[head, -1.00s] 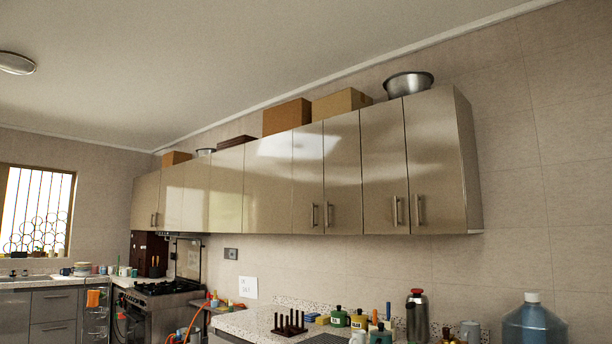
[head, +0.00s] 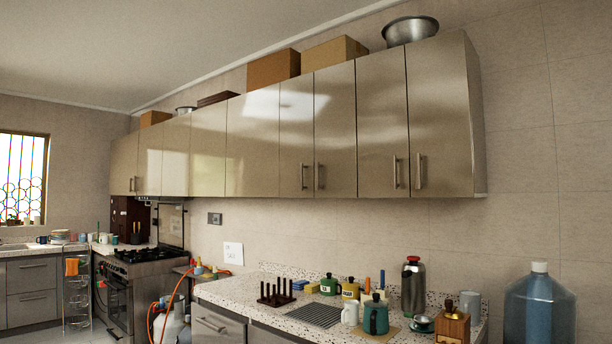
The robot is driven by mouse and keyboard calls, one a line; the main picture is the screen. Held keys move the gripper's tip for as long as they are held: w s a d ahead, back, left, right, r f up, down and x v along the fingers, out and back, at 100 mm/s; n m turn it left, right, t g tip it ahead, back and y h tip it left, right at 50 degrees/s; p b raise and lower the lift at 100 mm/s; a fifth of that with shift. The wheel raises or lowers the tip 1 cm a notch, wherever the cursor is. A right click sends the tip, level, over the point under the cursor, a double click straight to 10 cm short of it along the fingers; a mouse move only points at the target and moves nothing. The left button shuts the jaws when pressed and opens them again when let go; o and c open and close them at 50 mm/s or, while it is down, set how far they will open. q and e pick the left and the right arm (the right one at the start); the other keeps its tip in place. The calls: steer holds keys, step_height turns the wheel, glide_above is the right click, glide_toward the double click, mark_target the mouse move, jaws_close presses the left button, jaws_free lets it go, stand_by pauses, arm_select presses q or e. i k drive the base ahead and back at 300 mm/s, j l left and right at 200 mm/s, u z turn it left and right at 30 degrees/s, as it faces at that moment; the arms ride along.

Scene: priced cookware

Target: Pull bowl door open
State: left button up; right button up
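A row of glossy beige wall cabinets runs along the wall. The rightmost cabinet door (head: 437,120) is closed and has a vertical bar handle (head: 420,171) near its lower left. The door beside it (head: 381,125) is closed too, with its handle (head: 396,172) at the lower right. A metal bowl (head: 410,31) sits on top of the cabinets above these doors. I cannot tell which door is the bowl door. Neither of my grippers is in view.
Below is a speckled counter (head: 240,291) with a dark peg rack (head: 277,292), a teal kettle (head: 376,317), a flask (head: 413,287) and a wooden grinder (head: 452,325). A large blue water bottle (head: 539,308) stands at right. A stove (head: 148,262) is at left.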

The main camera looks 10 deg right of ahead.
mark_target(297, 93)
steer(key=i, duration=0.65)
steer(key=i+z, duration=0.15)
steer(key=i, duration=0.5)
steer(key=i+j, duration=0.1)
steer(key=i, duration=0.5)
steer(key=i+j+z, duration=0.15)
steer(key=i, duration=0.5)
steer(key=i+j, duration=0.15)
steer(key=i, duration=0.5)
